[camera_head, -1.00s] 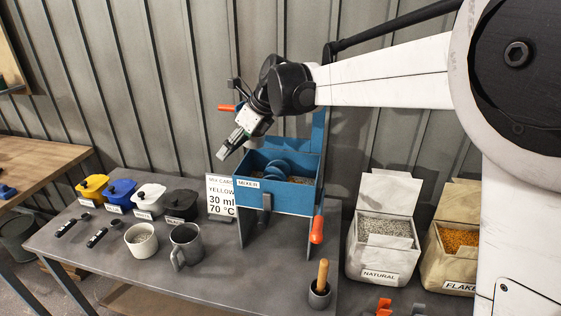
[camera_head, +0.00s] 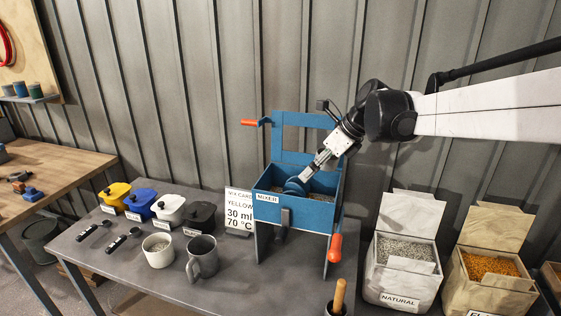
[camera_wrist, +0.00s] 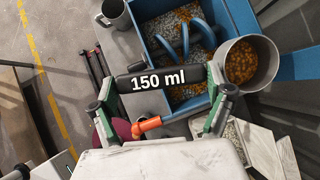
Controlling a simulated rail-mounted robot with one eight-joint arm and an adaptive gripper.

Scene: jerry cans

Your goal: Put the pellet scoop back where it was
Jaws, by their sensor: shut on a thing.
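My gripper (camera_wrist: 160,88) is shut on the black handle of the pellet scoop, labelled 150 ml (camera_wrist: 157,79). The cup appears above the edge of the blue mixer trough (camera_wrist: 162,68), which holds mixed pellets and a blue spiral. In the head view my gripper (camera_head: 318,164) is over the mixer (camera_head: 285,208), pointing down to the left. The scoop cannot be made out there.
The NATURAL bin (camera_head: 402,272) and the bin of orange flakes (camera_head: 490,268) stand right of the mixer. Left of it are a grey mug (camera_head: 202,256), a white cup (camera_head: 160,250) and several coloured tubs. The mixer's orange handle (camera_head: 335,248) sticks out at its right.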

